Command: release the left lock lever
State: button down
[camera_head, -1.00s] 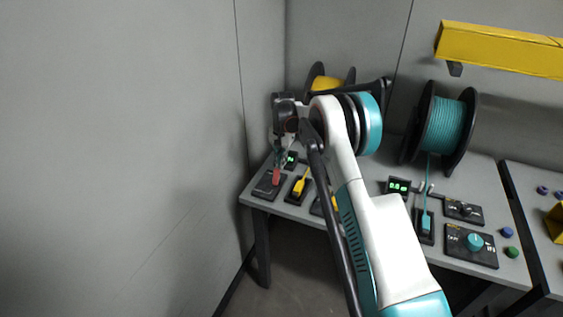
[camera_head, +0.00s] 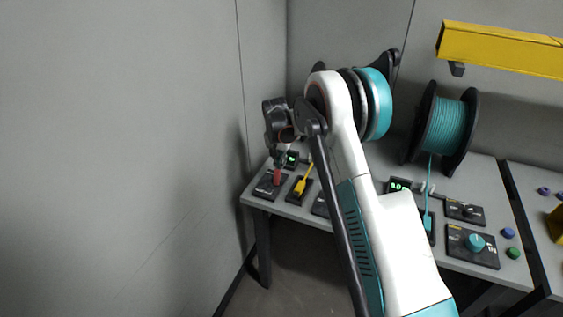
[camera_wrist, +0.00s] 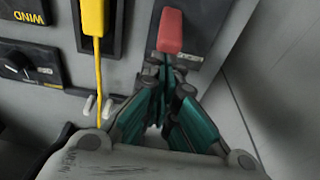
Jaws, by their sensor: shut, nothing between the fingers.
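The left lock lever is taken to be the red-handled lever (camera_head: 277,178) on a dark base plate at the left end of the bench. Its red handle (camera_wrist: 170,30) also shows at the top of the wrist view, with the fingertips just below it in the picture. My gripper (camera_wrist: 164,76) is shut with nothing in it. In the head view my gripper (camera_head: 280,159) is right above and behind the red handle. Whether it touches the handle I cannot tell.
A yellow lever (camera_head: 302,185) stands close to the right of the red one, with a yellow fibre running to it. The grey wall (camera_head: 180,150) is close on the left. A teal spool (camera_head: 443,127) stands further right.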

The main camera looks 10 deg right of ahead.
jog(key=s+a+t+h, duration=0.1)
jog(key=s+t+h+b, duration=0.1)
jog(key=shift+s+a+r+t, duration=0.1)
jog(key=shift+a+r+t, duration=0.2)
jog(key=shift+a+t, duration=0.1)
jog(key=shift+d+r, duration=0.1)
jog(key=shift+r, duration=0.05)
jog(key=shift+d, duration=0.1)
jog(key=shift+r+p, duration=0.3)
jog(key=shift+r, duration=0.5)
